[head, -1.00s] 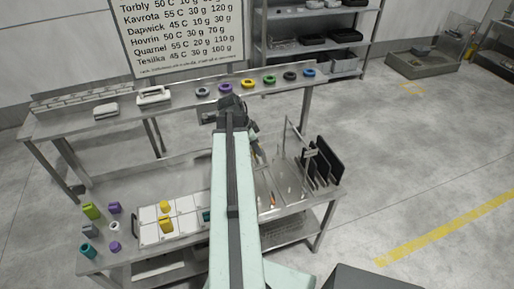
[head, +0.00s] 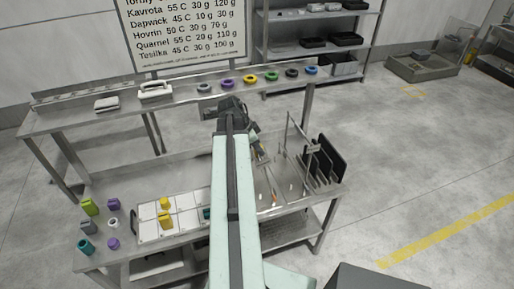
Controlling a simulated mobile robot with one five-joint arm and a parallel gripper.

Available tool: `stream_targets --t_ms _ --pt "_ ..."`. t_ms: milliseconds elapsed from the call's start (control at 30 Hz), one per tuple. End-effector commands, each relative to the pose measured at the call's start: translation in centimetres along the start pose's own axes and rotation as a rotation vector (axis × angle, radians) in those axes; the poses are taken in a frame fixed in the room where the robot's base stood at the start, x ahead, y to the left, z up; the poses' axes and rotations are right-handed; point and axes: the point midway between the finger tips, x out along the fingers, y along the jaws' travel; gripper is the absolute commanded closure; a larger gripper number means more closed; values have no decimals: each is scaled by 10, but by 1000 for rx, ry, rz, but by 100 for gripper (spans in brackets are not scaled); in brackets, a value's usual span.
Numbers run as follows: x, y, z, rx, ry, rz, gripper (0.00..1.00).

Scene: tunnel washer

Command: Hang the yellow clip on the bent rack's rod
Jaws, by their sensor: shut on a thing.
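My gripper (head: 263,157) points down over the right part of the front table, left of the rack. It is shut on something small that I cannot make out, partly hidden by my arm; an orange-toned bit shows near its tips. The bent rack (head: 288,130) is a thin metal post frame with a rod, standing at the right of the table and apart from my gripper. Two yellow blocks (head: 165,220) are on a white gridded board (head: 148,230) at the left; I cannot tell whether either is a clip.
Dark upright plates (head: 329,160) stand right of the rack. Several coloured pieces (head: 89,207) lie at the table's left end. A back bench (head: 60,120) holds several coloured rings (head: 250,79) and two white-topped items (head: 155,91).

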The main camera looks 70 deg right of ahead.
Motion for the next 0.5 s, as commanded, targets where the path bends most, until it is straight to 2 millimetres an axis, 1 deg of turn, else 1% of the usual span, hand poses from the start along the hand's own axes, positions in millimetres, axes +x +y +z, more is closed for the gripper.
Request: stream_targets --t_ms 33,500 --pt "12 14 13 7 -46 36 100" --pt "18 15 15 8 -46 36 100"
